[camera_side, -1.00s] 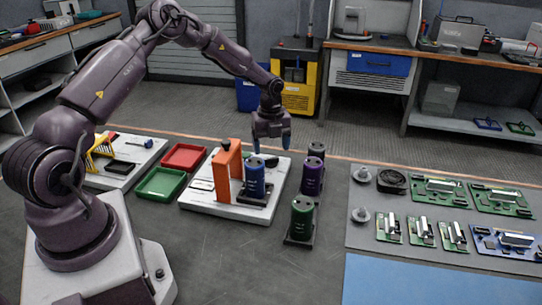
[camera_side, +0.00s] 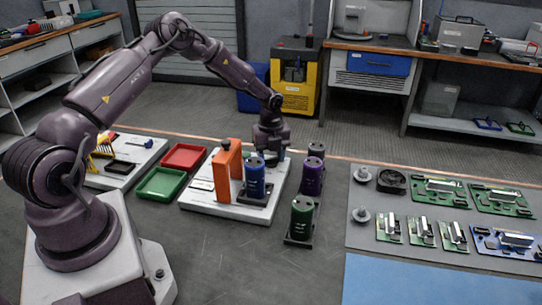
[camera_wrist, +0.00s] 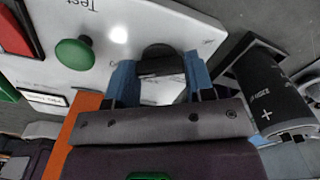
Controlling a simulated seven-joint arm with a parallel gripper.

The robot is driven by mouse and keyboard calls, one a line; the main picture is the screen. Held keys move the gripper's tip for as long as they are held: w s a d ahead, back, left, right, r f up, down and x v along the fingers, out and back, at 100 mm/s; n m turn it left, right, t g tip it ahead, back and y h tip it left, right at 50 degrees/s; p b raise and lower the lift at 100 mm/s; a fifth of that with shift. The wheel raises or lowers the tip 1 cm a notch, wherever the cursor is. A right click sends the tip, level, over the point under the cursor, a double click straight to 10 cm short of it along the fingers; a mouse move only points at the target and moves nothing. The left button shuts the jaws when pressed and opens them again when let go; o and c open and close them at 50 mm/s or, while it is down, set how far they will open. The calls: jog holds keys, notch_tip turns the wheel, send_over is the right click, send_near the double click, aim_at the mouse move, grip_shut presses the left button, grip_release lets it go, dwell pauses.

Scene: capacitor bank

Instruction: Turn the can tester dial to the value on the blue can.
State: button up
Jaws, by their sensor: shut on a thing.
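The white can tester (camera_side: 225,210) lies on the bench with an orange upright (camera_side: 222,175) on it. The blue can (camera_side: 254,180) stands upright in a dark holder on the tester, right of the orange upright. Its value cannot be read. My gripper (camera_side: 270,154) is low over the tester's far part, behind the blue can. In the wrist view its blue fingers (camera_wrist: 160,85) are shut on the dark round dial (camera_wrist: 158,58), which is partly hidden. The dial's setting cannot be read. A green button (camera_wrist: 75,54) sits left of it.
A purple can (camera_side: 312,178) and a green can (camera_side: 301,218) stand right of the tester. Red (camera_side: 184,157) and green (camera_side: 161,184) trays lie left. Circuit boards lie on a grey mat (camera_side: 365,235) at right. The bench front is clear.

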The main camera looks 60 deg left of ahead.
jog(key=n, duration=1.1)
dwell(0.4)
jog(key=shift+n, duration=0.5)
jog(key=o, duration=0.9)
jog(key=shift+r, duration=0.15)
